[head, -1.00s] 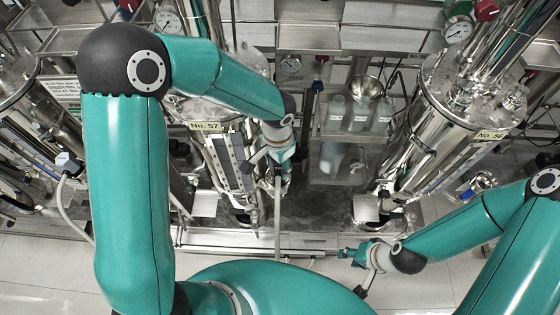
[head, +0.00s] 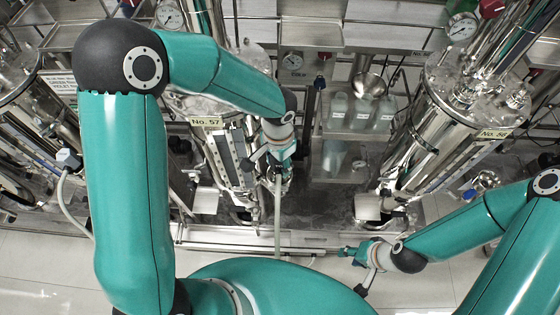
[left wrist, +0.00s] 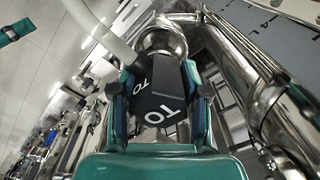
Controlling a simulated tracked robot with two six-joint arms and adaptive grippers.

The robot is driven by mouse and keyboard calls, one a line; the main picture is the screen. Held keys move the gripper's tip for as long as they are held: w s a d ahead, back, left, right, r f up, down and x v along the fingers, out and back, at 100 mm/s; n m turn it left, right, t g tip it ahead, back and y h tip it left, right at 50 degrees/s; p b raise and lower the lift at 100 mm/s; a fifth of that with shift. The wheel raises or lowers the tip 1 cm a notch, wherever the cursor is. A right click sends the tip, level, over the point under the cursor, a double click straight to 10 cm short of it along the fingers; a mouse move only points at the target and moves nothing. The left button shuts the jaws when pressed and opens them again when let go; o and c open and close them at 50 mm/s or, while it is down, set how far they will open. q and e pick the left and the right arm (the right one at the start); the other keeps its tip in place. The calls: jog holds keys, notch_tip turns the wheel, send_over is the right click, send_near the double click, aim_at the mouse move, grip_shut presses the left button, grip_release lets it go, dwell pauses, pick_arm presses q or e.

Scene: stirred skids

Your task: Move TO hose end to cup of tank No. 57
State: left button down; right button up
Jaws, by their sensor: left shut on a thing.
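My left gripper (head: 280,165) is beside the lower right side of tank No. 57 (head: 222,150) in the head view. In the left wrist view the gripper (left wrist: 165,92) is shut on the black TO hose end (left wrist: 160,108), which has white TO lettering on two faces. A pale hose (left wrist: 88,22) runs from it to the upper left; it hangs down below the gripper in the head view (head: 277,215). A shiny round metal part (left wrist: 163,42), perhaps the cup, lies just beyond the hose end; contact cannot be told. My right gripper (head: 350,252) is low, away from the tanks; its jaws are unclear.
Tank No. 58 (head: 440,125) stands at the right. Between the tanks, a shelf (head: 345,132) holds several bottles and a metal funnel (head: 368,84). Another hose (head: 68,205) hangs at the left. The light floor in front is mostly clear.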

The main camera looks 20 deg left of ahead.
pick_arm(q)
jog(key=shift+f, duration=0.2)
jog(key=shift+f+b, duration=1.1)
jog(key=shift+b, duration=0.15)
jog(key=shift+f, duration=0.1)
jog(key=shift+f+b, duration=0.45)
jog(key=shift+b, duration=0.1)
jog(key=shift+c, duration=2.4)
grip_release()
jog(key=shift+r, duration=0.15)
